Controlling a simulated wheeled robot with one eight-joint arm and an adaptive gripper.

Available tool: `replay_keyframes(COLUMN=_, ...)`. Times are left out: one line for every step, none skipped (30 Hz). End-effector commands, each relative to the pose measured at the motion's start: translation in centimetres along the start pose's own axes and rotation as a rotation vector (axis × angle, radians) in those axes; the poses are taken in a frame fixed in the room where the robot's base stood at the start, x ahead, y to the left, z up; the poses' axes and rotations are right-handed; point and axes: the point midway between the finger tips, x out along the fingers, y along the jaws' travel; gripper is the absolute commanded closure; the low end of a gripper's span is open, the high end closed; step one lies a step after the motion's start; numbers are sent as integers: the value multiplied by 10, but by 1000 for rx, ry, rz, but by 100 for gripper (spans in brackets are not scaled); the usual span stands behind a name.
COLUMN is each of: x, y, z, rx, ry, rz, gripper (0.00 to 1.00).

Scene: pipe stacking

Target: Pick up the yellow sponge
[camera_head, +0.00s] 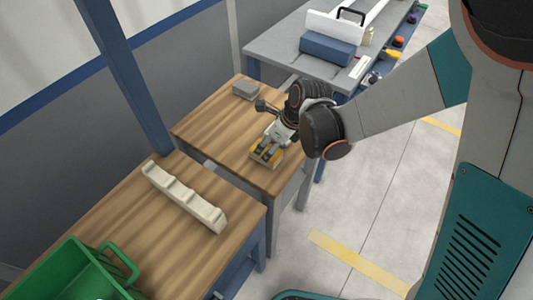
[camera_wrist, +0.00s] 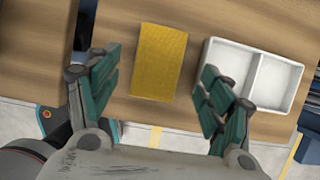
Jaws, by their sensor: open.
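The yellow sponge (camera_wrist: 158,62) lies flat on a wooden table, near the table's edge. In the wrist view it sits between the two spread green fingers of my gripper (camera_wrist: 160,74), and neither finger appears to touch it. In the head view my gripper (camera_head: 267,152) is low over the right-hand wooden table. Yellow of the sponge (camera_head: 275,161) shows around the fingers there, and the rest is hidden behind them. My gripper is open and empty. Its exact height above the sponge is hard to tell.
A white two-compartment tray (camera_wrist: 228,60) lies right of the sponge, close to the right finger. A grey block (camera_head: 246,90) sits at the table's back. A cream notched holder (camera_head: 185,197) and green crate (camera_head: 77,262) stand on the nearer table. A blue box (camera_head: 327,49) lies on the far bench.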

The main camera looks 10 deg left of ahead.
Motion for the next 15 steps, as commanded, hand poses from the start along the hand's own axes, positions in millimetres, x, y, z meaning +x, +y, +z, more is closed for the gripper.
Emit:
replay_keyframes(x=5, y=0, z=-1, rx=-1, ry=0, rz=0, gripper=27)
replay_keyframes(x=8, y=0, z=-1, rx=-1, ry=0, rz=0, gripper=27)
replay_keyframes(x=13, y=1, z=-1, rx=-1, ry=0, rz=0, gripper=27)
replay_keyframes(x=17, y=1, z=-2, rx=-1, ry=0, rz=0, gripper=27)
replay_keyframes(x=22, y=1, z=-2, rx=-1, ry=0, rz=0, gripper=27)
replay_keyframes(x=28, y=2, z=-2, rx=-1, ry=0, rz=0, gripper=27)
replay_keyframes(x=32, y=2, z=-3, rx=-1, ry=0, rz=0, gripper=27)
replay_keyframes(x=37, y=2, z=-3, rx=-1, ry=0, rz=0, gripper=27)
replay_keyframes(x=42, y=1, z=-2, rx=0, ry=0, rz=0, gripper=27)
replay_keyframes(x=46, y=1, z=-2, rx=0, ry=0, rz=-1, gripper=27)
replay_keyframes(x=48, y=2, z=-2, rx=0, ry=0, rz=-1, gripper=27)
replay_keyframes(x=50, y=2, z=-2, rx=0, ry=0, rz=-1, gripper=27)
replay_keyframes(x=51, y=2, z=-2, rx=0, ry=0, rz=-1, gripper=27)
replay_keyframes(x=51, y=2, z=-2, rx=0, ry=0, rz=-1, gripper=27)
replay_keyframes(x=50, y=2, z=-2, rx=0, ry=0, rz=-1, gripper=27)
